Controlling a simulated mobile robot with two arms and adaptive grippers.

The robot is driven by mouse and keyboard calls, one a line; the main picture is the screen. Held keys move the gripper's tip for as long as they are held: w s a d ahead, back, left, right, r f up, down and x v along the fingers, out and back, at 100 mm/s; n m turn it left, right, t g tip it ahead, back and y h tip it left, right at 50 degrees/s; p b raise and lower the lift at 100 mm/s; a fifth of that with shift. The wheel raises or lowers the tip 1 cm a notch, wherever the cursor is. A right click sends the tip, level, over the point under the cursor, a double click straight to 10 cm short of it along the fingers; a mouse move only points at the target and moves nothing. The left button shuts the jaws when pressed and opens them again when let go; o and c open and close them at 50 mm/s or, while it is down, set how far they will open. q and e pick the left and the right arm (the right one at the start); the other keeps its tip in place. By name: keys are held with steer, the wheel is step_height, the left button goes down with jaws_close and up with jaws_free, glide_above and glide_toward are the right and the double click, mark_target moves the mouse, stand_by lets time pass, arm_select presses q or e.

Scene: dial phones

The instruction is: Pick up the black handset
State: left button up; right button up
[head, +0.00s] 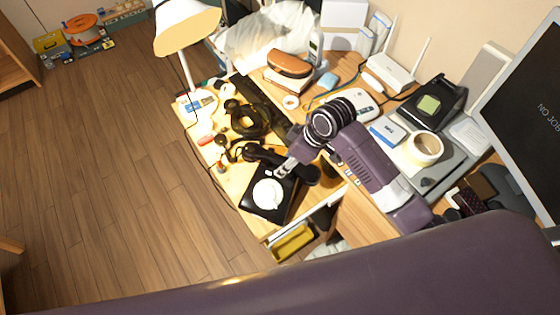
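A black dial phone (268,194) with a white round dial sits near the front edge of the wooden desk. Its black handset (262,153) lies across the phone's far side, or just above it; I cannot tell whether it rests in the cradle. My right arm comes in from the right, and its small grey gripper (284,166) is at the middle of the handset, overlapping it in the view. The fingertips are small and partly lost against the dark handset, so I cannot tell whether they are closed on it. My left gripper is not in view.
Black headphones (250,120), a desk lamp (187,25) and small clutter lie beyond the phone. A tape roll (424,148), white router (390,74) and monitor (525,110) are at the right. A yellow drawer (293,241) is below the desk edge.

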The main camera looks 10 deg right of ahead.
mark_target(280, 159)
steer(key=w, duration=0.2)
steer(key=w+r, duration=0.1)
steer(key=shift+w+d+n, duration=0.2)
steer(key=shift+d+n, duration=0.05)
steer(key=shift+n, duration=0.05)
steer(key=shift+x, duration=1.05)
steer(key=x, duration=0.1)
steer(key=p+x, duration=0.1)
steer(key=x, duration=0.2)
steer(key=shift+d+f, duration=0.1)
steer(key=shift+d, duration=0.25)
steer(key=shift+w+a+f, duration=0.1)
steer(key=shift+a+f, duration=0.05)
steer(key=shift+f, duration=0.5)
